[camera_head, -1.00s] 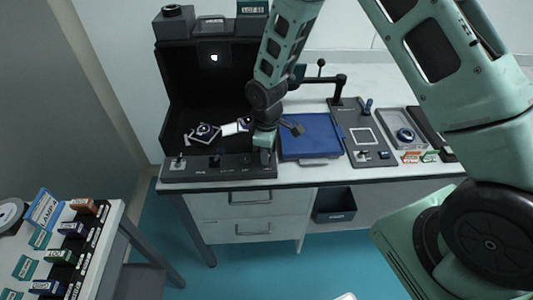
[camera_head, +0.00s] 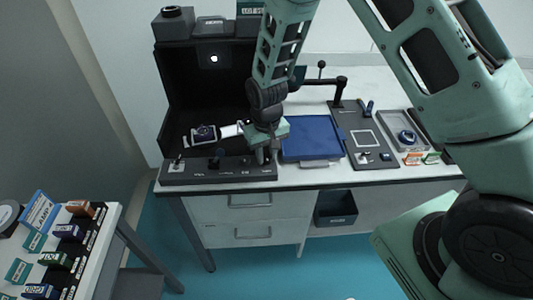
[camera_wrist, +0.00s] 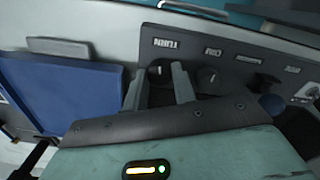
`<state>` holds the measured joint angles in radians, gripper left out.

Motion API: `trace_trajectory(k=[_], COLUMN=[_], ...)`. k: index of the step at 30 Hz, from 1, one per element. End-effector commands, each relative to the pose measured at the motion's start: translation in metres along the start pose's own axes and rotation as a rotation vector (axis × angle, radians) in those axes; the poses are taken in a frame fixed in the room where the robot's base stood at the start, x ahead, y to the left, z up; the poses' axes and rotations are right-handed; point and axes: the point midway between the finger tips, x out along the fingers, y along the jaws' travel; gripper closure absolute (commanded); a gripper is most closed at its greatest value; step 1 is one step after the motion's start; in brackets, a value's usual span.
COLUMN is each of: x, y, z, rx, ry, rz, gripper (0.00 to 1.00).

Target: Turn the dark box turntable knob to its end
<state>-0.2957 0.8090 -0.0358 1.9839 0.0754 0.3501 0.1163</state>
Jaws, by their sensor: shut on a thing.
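The dark box (camera_head: 192,92) stands open at the back left of the table, with a control panel (camera_head: 205,177) along its front. A small device with a round dial (camera_head: 204,133) lies inside on the box floor. My gripper (camera_head: 264,157) is at the right end of the panel, pointing down. In the wrist view my gripper (camera_wrist: 159,72) has its fingers on either side of the turntable knob (camera_wrist: 160,77), below the label TURN, and is shut on it. The fingers hide much of the knob.
Another knob (camera_wrist: 208,76) sits close beside my fingers, and a round-topped lever (camera_wrist: 271,104) stands farther along the panel. A blue tray (camera_head: 312,137) lies just right of my gripper. A grey board (camera_head: 362,153) with a black jointed arm is beyond it.

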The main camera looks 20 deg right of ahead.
Motion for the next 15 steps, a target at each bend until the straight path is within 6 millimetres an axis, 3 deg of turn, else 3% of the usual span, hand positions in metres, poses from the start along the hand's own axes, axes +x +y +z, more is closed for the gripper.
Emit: trace_trajectory(k=[15], x=[-0.0011], y=[-0.0003], z=[-0.0011], rx=[0.172], ry=[0.003], rz=[-0.001], gripper=[0.96])
